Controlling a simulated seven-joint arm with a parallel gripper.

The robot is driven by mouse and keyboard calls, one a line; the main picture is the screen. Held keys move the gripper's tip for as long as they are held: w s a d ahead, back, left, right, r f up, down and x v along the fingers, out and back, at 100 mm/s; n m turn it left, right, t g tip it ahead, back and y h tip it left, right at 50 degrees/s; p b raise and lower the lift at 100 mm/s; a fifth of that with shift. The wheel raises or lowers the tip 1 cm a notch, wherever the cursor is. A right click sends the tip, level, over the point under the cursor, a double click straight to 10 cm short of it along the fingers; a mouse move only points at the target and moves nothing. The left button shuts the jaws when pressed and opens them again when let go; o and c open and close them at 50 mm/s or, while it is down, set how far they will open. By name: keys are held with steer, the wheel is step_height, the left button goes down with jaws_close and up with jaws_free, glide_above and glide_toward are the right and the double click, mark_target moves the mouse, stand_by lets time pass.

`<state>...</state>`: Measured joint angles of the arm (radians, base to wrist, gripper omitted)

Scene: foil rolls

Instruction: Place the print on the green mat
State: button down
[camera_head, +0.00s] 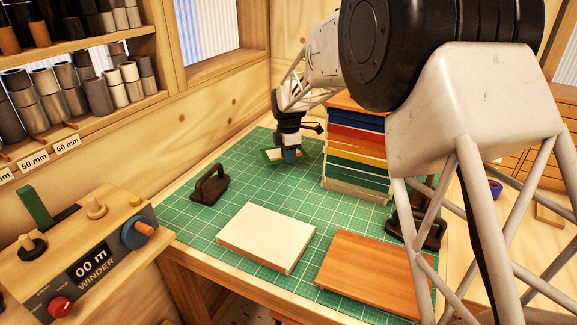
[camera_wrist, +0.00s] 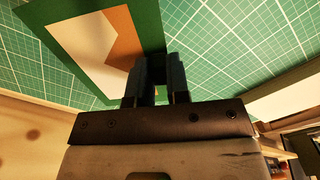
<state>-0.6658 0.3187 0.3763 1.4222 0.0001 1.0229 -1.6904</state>
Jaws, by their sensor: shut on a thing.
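The print (camera_wrist: 95,40) has a green border around a cream and orange-brown picture. In the head view the print (camera_head: 270,154) shows small at the far left part of the green mat (camera_head: 180,228), partly hidden by my gripper (camera_head: 291,158). My gripper points down and is shut on the print's edge. In the wrist view the gripper's dark fingers (camera_wrist: 161,62) overlap the print's lower right edge, with the gridded mat (camera_wrist: 215,50) behind it. I cannot tell whether the print touches the mat or is just above it.
A stack of coloured boards (camera_head: 357,150) stands right of my gripper. A black handled block (camera_head: 210,185), a cream slab (camera_head: 265,232) and a brown wooden board (camera_head: 368,268) lie on the mat. A winder (camera_head: 85,255) stands at left, below shelves of rolls. The mat's left strip is clear.

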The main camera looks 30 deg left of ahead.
mark_target(288, 172)
steer(key=shift+f, duration=2.2)
steer(key=shift+f, duration=0.1)
steer(key=c, duration=1.1)
jaws_free()
step_height(288, 172, up, 12)
steer(key=shift+r, duration=0.15)
